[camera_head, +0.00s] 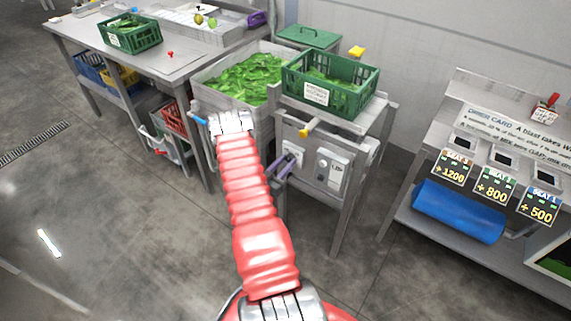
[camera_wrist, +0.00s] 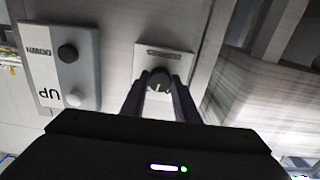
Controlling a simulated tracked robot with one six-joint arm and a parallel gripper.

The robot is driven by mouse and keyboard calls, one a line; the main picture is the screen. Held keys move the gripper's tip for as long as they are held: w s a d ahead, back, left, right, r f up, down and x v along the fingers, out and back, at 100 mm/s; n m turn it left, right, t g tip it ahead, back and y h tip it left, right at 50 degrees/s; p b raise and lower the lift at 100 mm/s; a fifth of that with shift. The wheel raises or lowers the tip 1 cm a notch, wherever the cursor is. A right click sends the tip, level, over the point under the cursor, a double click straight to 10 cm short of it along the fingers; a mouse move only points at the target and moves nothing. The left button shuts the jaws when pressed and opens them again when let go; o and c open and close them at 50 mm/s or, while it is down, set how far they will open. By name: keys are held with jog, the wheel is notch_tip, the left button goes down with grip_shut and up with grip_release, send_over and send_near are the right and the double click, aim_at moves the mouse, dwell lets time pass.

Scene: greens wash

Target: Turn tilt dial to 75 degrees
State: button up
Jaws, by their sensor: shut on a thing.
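The tilt dial (camera_wrist: 160,80) is a small dark round knob with a pale mark, on a light plate (camera_wrist: 164,56) with small unreadable lettering. My gripper (camera_wrist: 160,92) is shut on the dial, one dark finger on each side. The angle it is set to cannot be read. In the head view my gripper (camera_head: 284,167) is at the front of the metal stand, left of the UP panel (camera_head: 332,170), and the dial itself is mostly hidden there. The panel (camera_wrist: 62,66) also shows in the wrist view, upside down, with a dark button and a white one.
A green crate of leaves (camera_head: 322,101) stands on the stand, with a yellow-ended handle (camera_head: 308,129) below. A grey bin of greens (camera_head: 236,82) is to its left. A table with a blue roll (camera_head: 457,212) stands right. The floor between is clear.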

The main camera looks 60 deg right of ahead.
jog(key=m, duration=0.6)
jog(key=shift+w+f+m, duration=0.1)
jog(key=shift+m, duration=0.3)
dwell(0.3)
jog(key=o, duration=1.1)
jog(key=shift+c, duration=0.2)
jog(key=shift+a, duration=0.1)
jog(key=w+a, duration=0.2)
jog(key=a, duration=1.1)
jog(key=shift+a, duration=0.25)
